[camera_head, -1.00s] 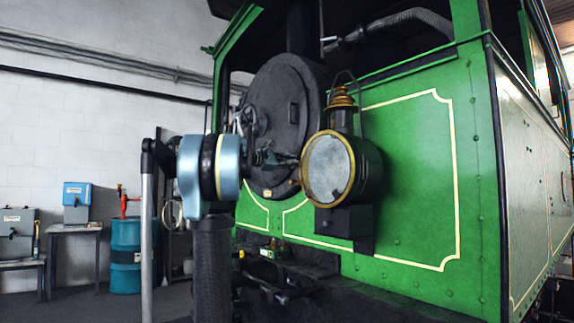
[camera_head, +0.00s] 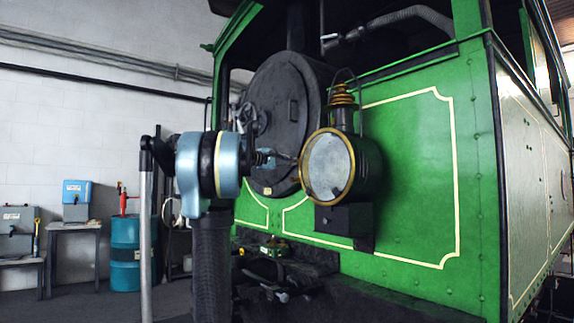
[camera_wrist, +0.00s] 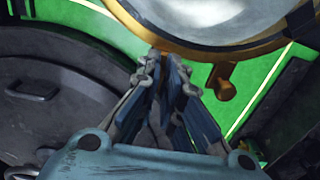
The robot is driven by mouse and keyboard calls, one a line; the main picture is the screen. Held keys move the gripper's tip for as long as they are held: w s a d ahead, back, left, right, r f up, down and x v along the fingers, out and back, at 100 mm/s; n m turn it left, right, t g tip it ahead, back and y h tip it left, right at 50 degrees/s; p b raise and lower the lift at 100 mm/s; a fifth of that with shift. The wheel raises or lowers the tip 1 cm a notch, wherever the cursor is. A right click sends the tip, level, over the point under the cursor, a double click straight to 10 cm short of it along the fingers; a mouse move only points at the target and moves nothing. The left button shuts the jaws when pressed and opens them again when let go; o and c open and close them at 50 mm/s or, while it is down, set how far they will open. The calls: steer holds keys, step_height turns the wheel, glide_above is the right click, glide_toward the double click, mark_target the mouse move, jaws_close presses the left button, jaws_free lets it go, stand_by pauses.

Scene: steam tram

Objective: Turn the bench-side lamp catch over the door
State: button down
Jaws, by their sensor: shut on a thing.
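The round lamp (camera_head: 328,165) with a glass door and brass rim is mounted on the green front of the tram. Its door also fills the top of the wrist view (camera_wrist: 215,20). My gripper (camera_head: 295,160) reaches the bench-side edge of the rim from the left. In the wrist view my gripper (camera_wrist: 160,58) has its fingertips together at the brass rim, shut on what appears to be the bench-side lamp catch, which the fingertips mostly hide. A second brass piece (camera_wrist: 222,82) hangs from the rim to the right, apart from the fingers.
The black round smokebox door (camera_head: 280,115) lies behind my gripper, left of the lamp. A dark bracket (camera_head: 345,220) is under the lamp. Benches (camera_head: 72,228) and a teal drum (camera_head: 124,255) stand far left by the wall.

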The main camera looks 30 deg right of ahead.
steer(key=shift+r, duration=0.1)
stand_by(0.3)
steer(key=c, duration=1.8)
jaws_free()
steer(key=shift+s+d, duration=0.1)
steer(key=shift+o, duration=0.2)
steer(key=a, duration=1.2)
steer(key=shift+s, duration=0.4)
steer(key=s+a+f+y, duration=0.6)
steer(key=s+a+f, duration=0.3)
steer(key=f, duration=1.2)
steer(key=s+a+f+y, duration=0.6)
steer(key=s+a+f, duration=0.4)
steer(key=f, duration=1)
steer(key=s+a+f+y, duration=0.6)
steer(key=s+a+f, duration=0.4)
steer(key=a+f, duration=0.5)
step_height(320, 180, down, 7)
steer(key=shift+r+m+t, duration=0.15)
steer(key=shift+m+t, duration=0.15)
